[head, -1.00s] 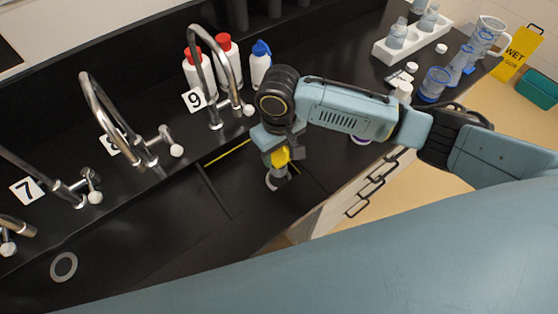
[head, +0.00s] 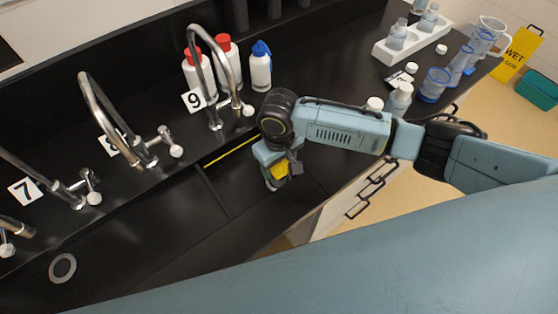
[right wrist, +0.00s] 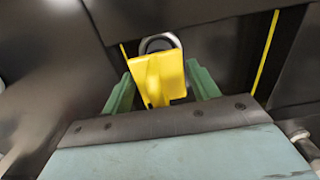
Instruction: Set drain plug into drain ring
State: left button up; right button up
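The drain plug's yellow tab (head: 280,171) is between the fingers of my right gripper (head: 279,166), low over the dark sink. In the right wrist view the yellow tab (right wrist: 158,78) fills the gap between the two green fingers of the right gripper (right wrist: 160,84), which appear shut on it. The grey drain ring (right wrist: 160,38) shows just beyond the tab. A sliver of the ring (head: 270,185) shows below the gripper in the head view. The plug's lower part is hidden, so I cannot tell whether it sits in the ring. My left gripper is not in view.
A tall tap (head: 232,62) beside label 9 (head: 194,100) stands behind my right gripper. Bottles (head: 261,66) stand at the back. Another grey ring (head: 63,268) lies at lower left. A white rack (head: 402,48) and beakers (head: 435,84) stand at upper right.

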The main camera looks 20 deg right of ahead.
notch_tip(320, 180, up, 13)
jog(key=shift+f+p, duration=0.15)
jog(key=shift+p, duration=0.35)
jog(key=shift+a+f, duration=0.1)
dwell(0.5)
